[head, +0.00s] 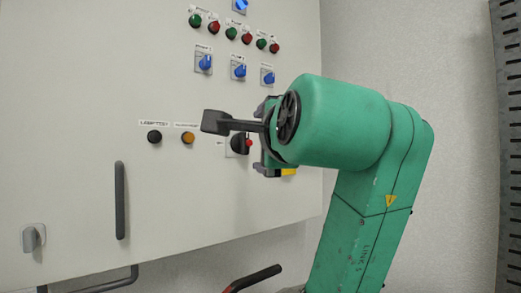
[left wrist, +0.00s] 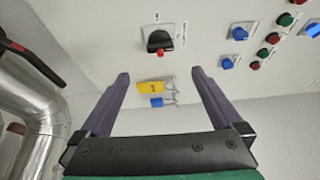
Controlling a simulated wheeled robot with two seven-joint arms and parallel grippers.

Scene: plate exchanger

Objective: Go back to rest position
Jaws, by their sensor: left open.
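My left gripper (head: 262,140) is in front of the control cabinet (head: 80,80), at the end of my green arm. In the left wrist view the left gripper (left wrist: 160,75) has its two dark fingers spread wide with nothing held between them. A black rotary switch with a red part (left wrist: 158,40) is on the panel beyond the fingertips; in the head view this black switch (head: 238,144) is partly covered by the gripper. A yellow tag-like item (left wrist: 151,87) and a blue item (left wrist: 157,102) are at small hooks, apart from the fingers. My right gripper is not in view.
Blue selector switches (head: 239,71) and green and red buttons (head: 231,34) fill the upper panel. A dark vertical handle (head: 120,200) is at left. A silver pipe (left wrist: 40,110) and a black-and-red lever (left wrist: 28,50) show in the wrist view. A slotted dark rack (head: 508,120) stands far right.

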